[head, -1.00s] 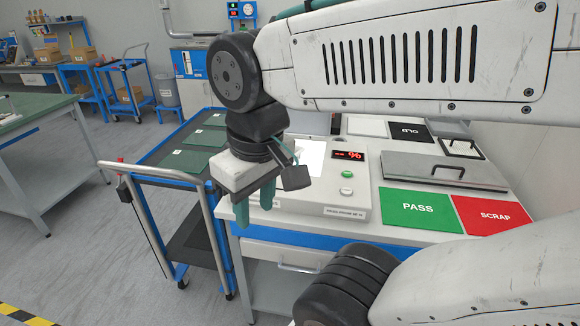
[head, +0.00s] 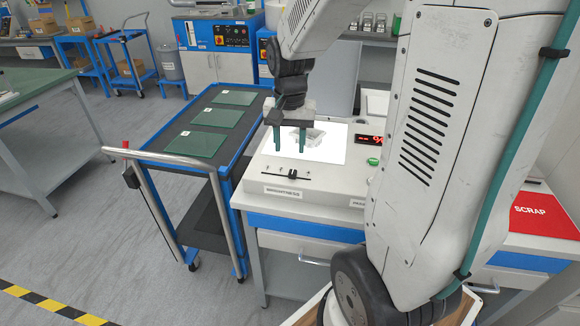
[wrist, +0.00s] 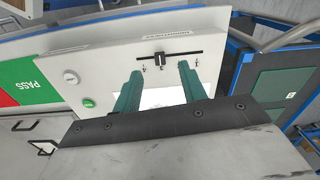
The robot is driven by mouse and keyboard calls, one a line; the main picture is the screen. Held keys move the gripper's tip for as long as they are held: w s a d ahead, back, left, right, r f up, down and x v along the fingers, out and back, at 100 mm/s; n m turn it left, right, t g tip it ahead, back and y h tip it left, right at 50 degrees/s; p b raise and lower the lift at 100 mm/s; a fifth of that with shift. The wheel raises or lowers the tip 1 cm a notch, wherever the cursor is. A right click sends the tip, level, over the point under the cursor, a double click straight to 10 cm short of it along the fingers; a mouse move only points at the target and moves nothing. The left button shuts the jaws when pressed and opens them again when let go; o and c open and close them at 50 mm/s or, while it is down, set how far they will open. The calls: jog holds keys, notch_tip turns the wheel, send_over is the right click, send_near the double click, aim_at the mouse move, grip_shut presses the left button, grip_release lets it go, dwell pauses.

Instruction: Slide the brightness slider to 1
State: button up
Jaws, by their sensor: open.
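The brightness slider is a black knob (head: 292,174) on a thin dark track, on the sloped front of the light box above a BRIGHTNESS label (head: 283,192). The knob sits right of the track's middle in the head view. It also shows in the wrist view (wrist: 161,60), near the middle of its track. Small scale marks lie beside the track, too small to read. My gripper (head: 290,151) is open and empty, fingers pointing down, over the lit panel behind the slider. In the wrist view the fingertips (wrist: 160,70) are apart, with the knob beyond the gap and untouched.
A red display (head: 368,140) and green button (head: 373,161) are to the right. A blue cart (head: 150,157) with green mats stands left. My arm hides much of the right side.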

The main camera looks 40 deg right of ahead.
aim_at(292, 172)
jog(key=shift+m, duration=0.6)
jog(key=f, duration=0.1)
jog(key=w+d+f, duration=0.1)
jog(key=d+f, duration=0.1)
jog(key=shift+w+d+f, duration=0.15)
jog(key=shift+w+d, duration=0.1)
jog(key=shift+w, duration=0.05)
notch_tip(292, 172, down, 7)
jog(key=shift+f, duration=0.2)
grip_shut()
